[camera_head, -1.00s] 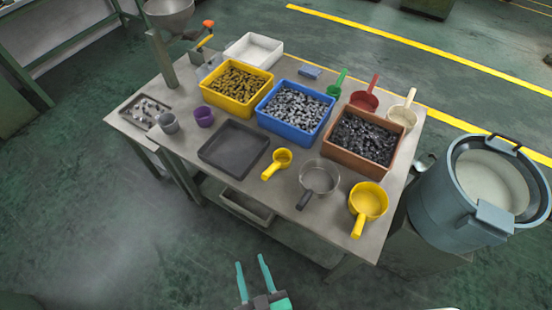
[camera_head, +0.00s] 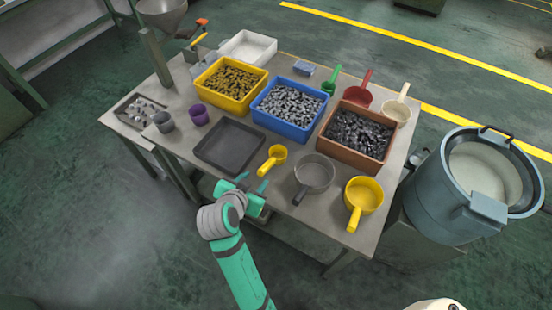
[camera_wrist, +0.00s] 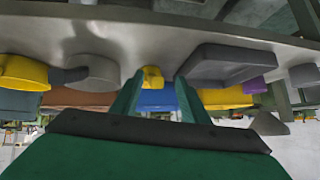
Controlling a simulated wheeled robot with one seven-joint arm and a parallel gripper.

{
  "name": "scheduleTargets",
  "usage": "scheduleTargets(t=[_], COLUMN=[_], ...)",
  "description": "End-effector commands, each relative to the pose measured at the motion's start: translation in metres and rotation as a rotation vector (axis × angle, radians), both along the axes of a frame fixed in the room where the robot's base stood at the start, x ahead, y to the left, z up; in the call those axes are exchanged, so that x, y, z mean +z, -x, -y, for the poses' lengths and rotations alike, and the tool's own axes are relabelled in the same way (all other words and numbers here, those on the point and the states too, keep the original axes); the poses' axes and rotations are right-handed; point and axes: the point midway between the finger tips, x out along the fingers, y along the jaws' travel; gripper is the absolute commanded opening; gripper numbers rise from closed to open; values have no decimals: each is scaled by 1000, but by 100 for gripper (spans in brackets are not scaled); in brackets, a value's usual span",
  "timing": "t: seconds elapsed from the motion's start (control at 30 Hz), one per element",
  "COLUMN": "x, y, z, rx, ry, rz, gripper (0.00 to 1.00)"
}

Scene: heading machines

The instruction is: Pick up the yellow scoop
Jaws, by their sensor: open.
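Two yellow scoops lie on the table. The small yellow scoop (camera_head: 276,155) is at the front middle, its handle toward the front edge. The larger yellow scoop (camera_head: 363,195) is at the front right corner. My gripper (camera_head: 252,181) is open and empty, at the table's front edge, just short of the small scoop's handle. In the wrist view, the small scoop (camera_wrist: 152,77) shows ahead between the fingertips (camera_wrist: 158,82), apart from them. The larger scoop (camera_wrist: 24,73) shows at the far left there.
A grey scoop (camera_head: 316,172) lies between the yellow ones. A dark tray (camera_head: 231,146) is left of the small scoop. Yellow (camera_head: 229,99), blue (camera_head: 282,128) and brown (camera_head: 348,152) bins of parts stand behind. A large grey-blue drum (camera_head: 440,190) stands right of the table.

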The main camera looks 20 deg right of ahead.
Motion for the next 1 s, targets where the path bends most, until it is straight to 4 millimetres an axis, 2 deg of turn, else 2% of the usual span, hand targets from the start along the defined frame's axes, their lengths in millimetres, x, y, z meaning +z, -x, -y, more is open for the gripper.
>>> scheduleTargets(t=[0.1,0.3,0.7,0.87,1.0], x=[18,28,-5,-10,-20], y=[-8,-12,-35,-39,-44], z=[3,5,32,36,50], rx=[-80,-150,-158,-157,-159], ry=[-35,-67,-72,-72,-72], rz=[2,-4,-7,-5,-7], gripper=[41,41,41,41,41])
